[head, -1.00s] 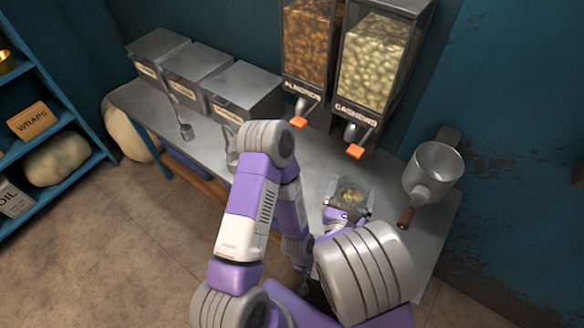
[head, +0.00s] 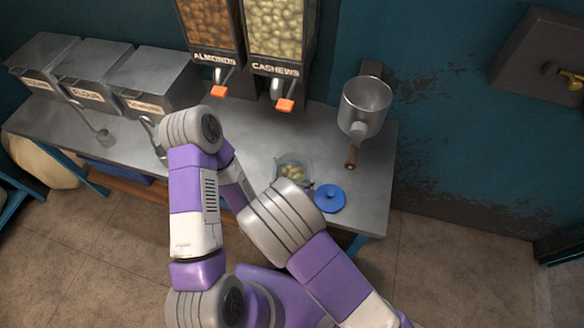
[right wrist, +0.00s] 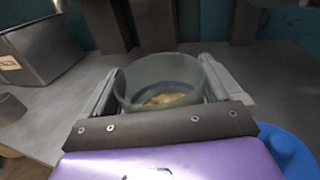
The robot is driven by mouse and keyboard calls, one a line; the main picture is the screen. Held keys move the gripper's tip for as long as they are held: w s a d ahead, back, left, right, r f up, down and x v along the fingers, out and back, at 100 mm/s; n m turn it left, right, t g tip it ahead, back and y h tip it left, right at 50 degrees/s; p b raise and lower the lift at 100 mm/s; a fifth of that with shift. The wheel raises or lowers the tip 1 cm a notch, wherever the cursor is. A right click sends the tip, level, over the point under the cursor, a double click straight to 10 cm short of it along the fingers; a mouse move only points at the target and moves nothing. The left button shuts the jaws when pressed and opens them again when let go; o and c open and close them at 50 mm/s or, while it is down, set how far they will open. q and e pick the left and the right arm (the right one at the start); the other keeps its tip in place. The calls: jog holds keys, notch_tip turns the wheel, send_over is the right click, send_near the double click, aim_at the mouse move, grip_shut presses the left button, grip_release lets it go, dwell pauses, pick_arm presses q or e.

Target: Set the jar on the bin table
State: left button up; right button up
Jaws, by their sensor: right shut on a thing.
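The jar (head: 292,173) is clear, with pale nuts in its bottom. My right gripper (head: 293,165) is shut on it, with one finger on each side. In the right wrist view the jar (right wrist: 150,75) stands upright between the fingers. The bin table (head: 255,135) is the long grey metal counter, and the jar is over its front right part. I cannot tell whether the jar's base touches it. A blue lid (head: 330,198) with a knob lies just right of the jar. My left gripper is not in view.
Almond (head: 208,25) and cashew (head: 277,35) dispensers hang behind the counter. Metal bins (head: 155,80), one marked flour, line the left. The counter between the bins and the jar is mostly clear.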

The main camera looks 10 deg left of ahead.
jog(key=o, duration=1.4)
jog(key=shift+f, duration=0.15)
jog(key=shift+r, duration=0.2)
jog(key=shift+s, duration=0.3)
jog(key=v, duration=1.1)
jog(key=shift+s+d, duration=0.2)
jog(key=shift+s, duration=0.05)
